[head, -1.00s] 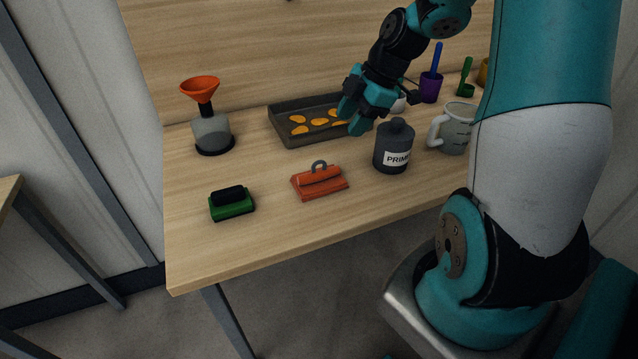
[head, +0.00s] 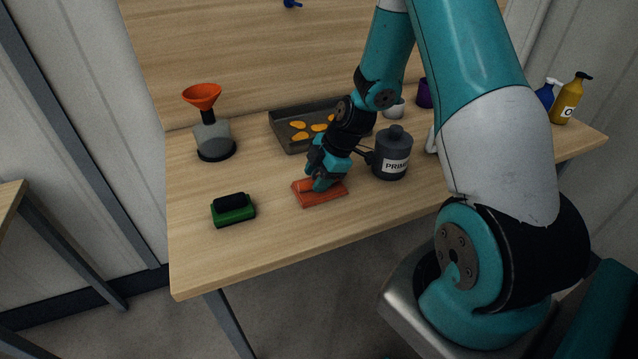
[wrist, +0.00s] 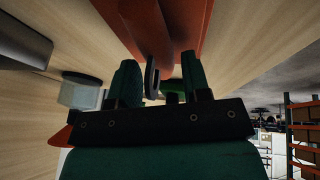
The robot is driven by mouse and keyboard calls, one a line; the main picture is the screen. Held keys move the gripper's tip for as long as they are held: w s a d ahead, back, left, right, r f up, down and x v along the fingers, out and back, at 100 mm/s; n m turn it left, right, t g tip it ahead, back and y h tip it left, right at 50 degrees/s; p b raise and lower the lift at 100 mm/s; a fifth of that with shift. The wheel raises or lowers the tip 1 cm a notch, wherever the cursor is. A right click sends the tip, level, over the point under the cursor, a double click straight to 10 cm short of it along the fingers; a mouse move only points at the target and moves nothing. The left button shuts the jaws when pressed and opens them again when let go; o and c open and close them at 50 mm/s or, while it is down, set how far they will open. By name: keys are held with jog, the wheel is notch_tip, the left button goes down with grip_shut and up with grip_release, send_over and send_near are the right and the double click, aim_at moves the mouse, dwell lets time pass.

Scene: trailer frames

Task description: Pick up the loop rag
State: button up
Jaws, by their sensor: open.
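The loop rag (head: 331,196) is a folded orange cloth lying on the wooden table, near its front edge. In the head view its grey loop is hidden behind my gripper (head: 318,181), which is right over the rag. In the wrist view the orange rag (wrist: 186,22) fills the top middle. Its grey loop (wrist: 151,78) stands between the two fingers of my gripper (wrist: 157,80), nearer the left finger. The fingers are apart, with a gap around the loop. I cannot tell whether they touch the cloth.
A dark primer bottle (head: 391,158) stands close to the right of my gripper. A grey tray (head: 290,148) with orange pieces lies behind. A green brush (head: 233,213) and a funnel-topped bottle (head: 213,139) are to the left.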

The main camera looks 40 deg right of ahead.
jog(key=shift+w+f, duration=0.1)
jog(key=shift+f, duration=0.1)
jog(key=c, duration=0.7)
jog(key=shift+r, duration=0.15)
jog(key=shift+r, duration=0.25)
grip_shut()
notch_tip(320, 180, up, 19)
jog(key=b, duration=0.1)
jog(key=shift+r, duration=0.15)
